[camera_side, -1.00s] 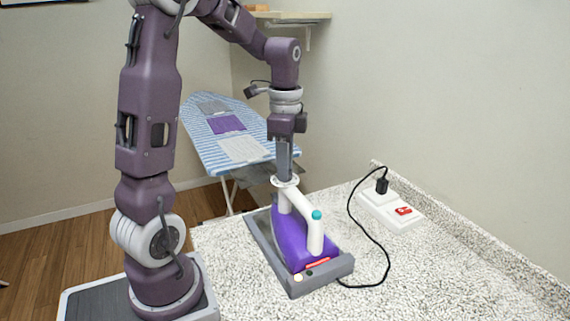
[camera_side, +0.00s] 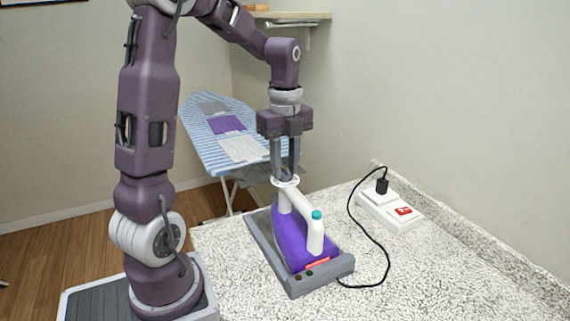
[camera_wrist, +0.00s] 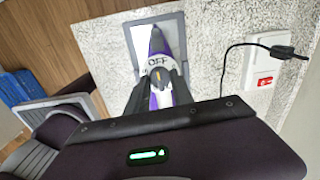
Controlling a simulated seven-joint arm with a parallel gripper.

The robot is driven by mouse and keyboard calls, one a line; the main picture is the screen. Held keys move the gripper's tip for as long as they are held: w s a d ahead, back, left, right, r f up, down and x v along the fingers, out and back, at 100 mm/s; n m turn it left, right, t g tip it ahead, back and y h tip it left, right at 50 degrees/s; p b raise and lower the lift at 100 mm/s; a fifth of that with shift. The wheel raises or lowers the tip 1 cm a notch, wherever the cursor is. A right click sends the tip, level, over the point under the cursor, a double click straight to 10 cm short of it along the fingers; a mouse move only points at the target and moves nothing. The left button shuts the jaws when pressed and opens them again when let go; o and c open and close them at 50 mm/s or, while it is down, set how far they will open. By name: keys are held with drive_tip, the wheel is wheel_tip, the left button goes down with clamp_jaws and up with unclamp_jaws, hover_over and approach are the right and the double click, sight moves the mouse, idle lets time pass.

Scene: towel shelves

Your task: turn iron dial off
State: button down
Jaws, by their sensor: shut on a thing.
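The purple iron (camera_side: 290,238) with a white handle stands in a grey tray (camera_side: 262,243) on the speckled counter. Its round white dial (camera_side: 285,181) sits at the handle's front end. In the wrist view the dial (camera_wrist: 157,61) shows the letters OFF. My gripper (camera_side: 285,177) points straight down and is shut on the dial, its two fingers side by side. In the wrist view my gripper (camera_wrist: 158,78) covers part of the dial and the iron. Small lamps (camera_side: 303,276) on the tray's near edge look dark.
A black cord (camera_side: 386,250) runs from the tray to a white power strip (camera_side: 385,208) with a red switch (camera_side: 403,211), right of the iron. A striped ironing board (camera_side: 204,139) with folded towels stands behind.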

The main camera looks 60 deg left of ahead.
sight(285, 169)
drive_tip(key=shift+m, duration=0.5)
drive_tip(key=c, duration=1.1)
unclamp_jaws()
wheel_tip(285, 169, up, 7)
drive_tip(key=shift+r, duration=0.1)
